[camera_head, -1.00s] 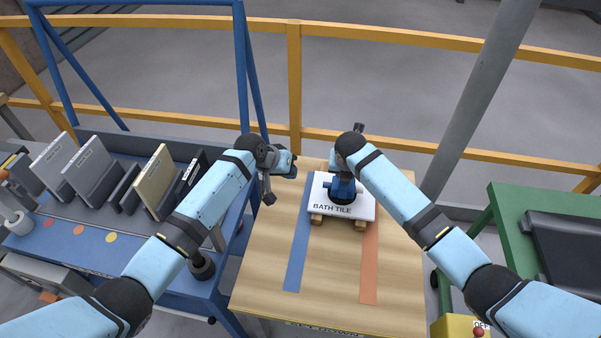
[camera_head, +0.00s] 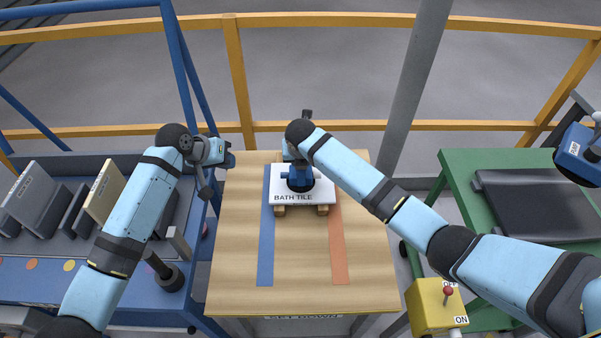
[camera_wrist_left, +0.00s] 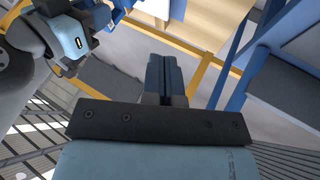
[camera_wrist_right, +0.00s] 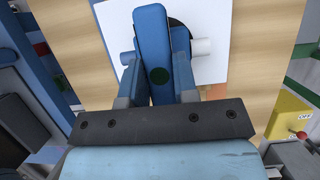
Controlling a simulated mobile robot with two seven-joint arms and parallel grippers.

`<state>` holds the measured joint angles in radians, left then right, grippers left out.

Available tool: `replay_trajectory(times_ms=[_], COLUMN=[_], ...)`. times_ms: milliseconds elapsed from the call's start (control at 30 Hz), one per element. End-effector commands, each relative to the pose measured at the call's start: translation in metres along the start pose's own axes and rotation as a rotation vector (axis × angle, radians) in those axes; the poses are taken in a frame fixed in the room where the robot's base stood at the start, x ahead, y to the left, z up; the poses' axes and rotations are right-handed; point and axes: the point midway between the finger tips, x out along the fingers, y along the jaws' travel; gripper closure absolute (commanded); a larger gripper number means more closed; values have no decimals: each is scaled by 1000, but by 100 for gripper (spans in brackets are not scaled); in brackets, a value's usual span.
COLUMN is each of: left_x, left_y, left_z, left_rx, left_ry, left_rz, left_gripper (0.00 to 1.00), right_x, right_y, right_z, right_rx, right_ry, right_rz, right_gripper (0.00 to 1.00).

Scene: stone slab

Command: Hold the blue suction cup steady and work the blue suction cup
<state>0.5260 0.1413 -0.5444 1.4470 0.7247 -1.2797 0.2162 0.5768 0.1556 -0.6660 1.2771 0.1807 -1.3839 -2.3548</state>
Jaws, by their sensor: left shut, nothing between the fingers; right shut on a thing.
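The blue suction cup (camera_head: 300,181) stands on a white slab marked BATH TILE (camera_head: 318,195) on the wooden table. In the right wrist view its blue handle (camera_wrist_right: 152,45) rises between the fingers of my right gripper (camera_wrist_right: 158,88), which is shut on it. A round dark green spot shows on the handle. In the head view my right wrist partly covers the cup. My left gripper (camera_head: 229,154) is shut and empty above the table's far left corner, apart from the slab. Its closed fingers show in the left wrist view (camera_wrist_left: 165,75).
The slab rests on small wooden blocks (camera_head: 280,211). Blue (camera_head: 266,250) and orange (camera_head: 338,250) strips run along the table (camera_head: 302,270); its front is clear. A blue rack with several slabs stands left. A green bench (camera_head: 458,180) and yellow switch box (camera_head: 432,300) stand right.

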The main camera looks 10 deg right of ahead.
Motion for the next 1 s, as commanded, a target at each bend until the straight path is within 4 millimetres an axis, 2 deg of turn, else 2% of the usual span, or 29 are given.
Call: replay_trajectory(times_ms=[100, 300, 633, 667, 767, 1000], left_x=[-24, -45, -48, -48, -48, -48], left_y=[0, 0, 0, 0, 0, 0], left_z=[0, 0, 0, 0, 0, 0], left_rx=[0, 0, -1, -1, -1, -1], left_ry=[1, 0, 0, 0, 0, 0], left_rz=[0, 0, 1, 1, 1, 1], left_gripper=[100, 100, 100, 100, 100, 100], right_x=[0, 0, 0, 0, 0, 0], right_y=[0, 0, 0, 0, 0, 0], right_z=[0, 0, 0, 0, 0, 0], right_rx=[0, 0, 0, 0, 0, 0], right_ry=[0, 0, 0, 0, 0, 0], right_rz=[0, 0, 1, 1, 1, 1], right_gripper=[100, 100, 100, 66, 43, 43])
